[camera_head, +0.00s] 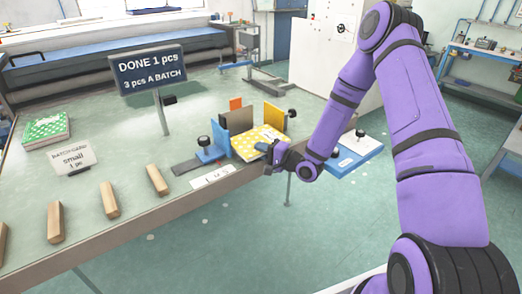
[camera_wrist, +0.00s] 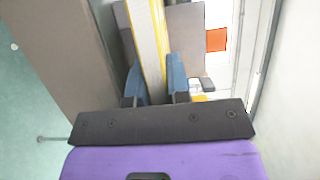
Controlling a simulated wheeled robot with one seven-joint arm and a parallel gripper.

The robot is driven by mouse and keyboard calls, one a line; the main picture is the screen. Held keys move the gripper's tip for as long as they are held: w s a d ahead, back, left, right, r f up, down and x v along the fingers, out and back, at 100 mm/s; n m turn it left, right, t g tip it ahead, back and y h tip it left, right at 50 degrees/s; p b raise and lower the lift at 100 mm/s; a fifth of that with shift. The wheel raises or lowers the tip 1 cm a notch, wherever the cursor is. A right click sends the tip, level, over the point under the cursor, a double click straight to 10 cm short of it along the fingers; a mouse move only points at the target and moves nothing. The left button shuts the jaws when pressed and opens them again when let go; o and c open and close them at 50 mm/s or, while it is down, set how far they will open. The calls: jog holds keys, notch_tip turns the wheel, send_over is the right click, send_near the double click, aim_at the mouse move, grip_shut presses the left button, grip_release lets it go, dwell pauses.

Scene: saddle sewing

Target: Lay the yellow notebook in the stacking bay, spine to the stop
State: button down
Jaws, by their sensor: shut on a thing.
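The yellow notebook (camera_head: 250,140) with white dots is at the front edge of the table, beside the bay's blue block. My gripper (camera_head: 277,152) is shut on its near right side. In the wrist view the notebook (camera_wrist: 147,32) shows edge-on, with a yellow cover and pale page edge, between the two blue fingers (camera_wrist: 157,83). The bay has a blue block with a black knob (camera_head: 209,150), a grey-brown upright plate (camera_head: 237,119) and a yellow upright plate (camera_head: 274,116). The grey-brown plate (camera_wrist: 195,45) is close beside the notebook in the wrist view. I cannot tell whether the notebook touches the bay floor.
A sign (camera_head: 148,70) reads "DONE 1 pcs, 3 pcs A BATCH". Several wooden blocks (camera_head: 110,200) line the front edge. An orange tab (camera_head: 235,103) stands behind the bay.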

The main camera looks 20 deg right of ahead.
jog(key=shift+f, duration=0.2)
jog(key=c, duration=1)
grip_release()
jog(key=shift+f, duration=0.2)
jog(key=s+d, duration=0.3)
jog(key=s, duration=0.6)
jog(key=shift+s, duration=0.25)
dwell(0.7)
jog(key=shift+r, duration=0.1)
dwell(0.3)
